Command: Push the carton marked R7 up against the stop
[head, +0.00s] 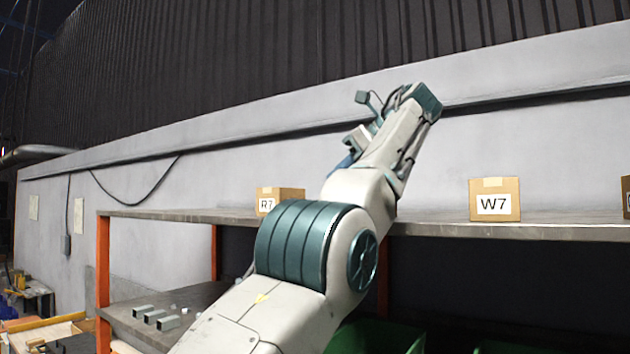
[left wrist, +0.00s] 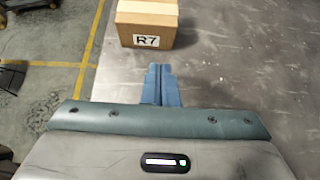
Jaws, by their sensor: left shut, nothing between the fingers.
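The carton marked R7 (head: 285,193) is a small brown box with a white label, standing on the grey shelf left of my arm in the head view. In the left wrist view the R7 carton (left wrist: 147,24) is at the top, just beyond my fingertips and slightly left of them. My left gripper (left wrist: 161,68) has blue fingers, pressed together and empty, with a small gap to the carton. In the head view my left gripper (head: 344,164) is mostly hidden behind my arm. I cannot make out a stop in either view. My right gripper is not in view.
The grey shelf (head: 165,213) is bare left of R7. Metal brackets (head: 155,316) lie on a lower shelf. A wall stands behind.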

